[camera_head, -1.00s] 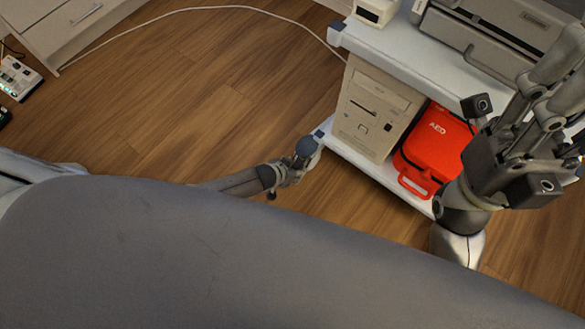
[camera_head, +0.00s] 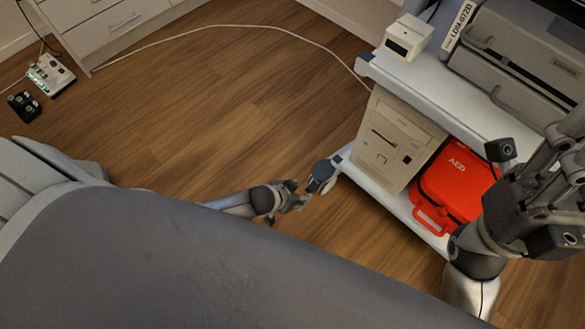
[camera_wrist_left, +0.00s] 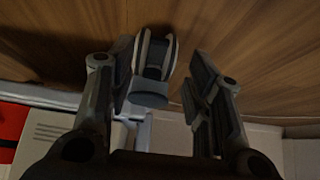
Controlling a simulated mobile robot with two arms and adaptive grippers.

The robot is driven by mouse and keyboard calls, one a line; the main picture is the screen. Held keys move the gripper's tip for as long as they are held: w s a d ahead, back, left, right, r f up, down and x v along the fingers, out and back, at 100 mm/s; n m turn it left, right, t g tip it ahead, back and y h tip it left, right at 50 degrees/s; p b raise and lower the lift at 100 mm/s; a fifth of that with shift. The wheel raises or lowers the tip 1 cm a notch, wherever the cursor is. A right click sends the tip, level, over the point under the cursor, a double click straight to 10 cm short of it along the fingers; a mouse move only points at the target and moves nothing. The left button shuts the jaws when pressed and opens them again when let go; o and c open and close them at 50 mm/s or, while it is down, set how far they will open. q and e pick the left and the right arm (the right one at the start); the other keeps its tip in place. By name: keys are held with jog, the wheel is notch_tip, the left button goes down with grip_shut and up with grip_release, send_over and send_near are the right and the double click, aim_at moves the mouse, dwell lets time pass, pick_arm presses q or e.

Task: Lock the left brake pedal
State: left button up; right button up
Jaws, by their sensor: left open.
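The left brake pedal shows as a grey tab (camera_wrist_left: 149,92) on the near side of a dark caster wheel (camera_wrist_left: 154,58) in the left wrist view. In the head view this caster (camera_head: 321,173) is at the cart's near left corner; the pedal is too small to make out there. My left gripper (camera_head: 298,194) is open, low over the floor just left of the caster. In the left wrist view its fingers (camera_wrist_left: 162,78) stand on either side of the pedal and wheel, with nothing clamped. My right gripper (camera_head: 560,160) is at the right edge, its fingers partly cut off.
The white cart (camera_head: 400,205) carries a beige computer (camera_head: 395,140) and a red AED case (camera_head: 455,185) on its lower shelf. A cable (camera_head: 230,27) runs along the floor to the cart. A grey padded surface (camera_head: 220,265) fills the foreground.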

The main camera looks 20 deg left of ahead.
pick_arm(q)
jog(key=shift+v, duration=1.6)
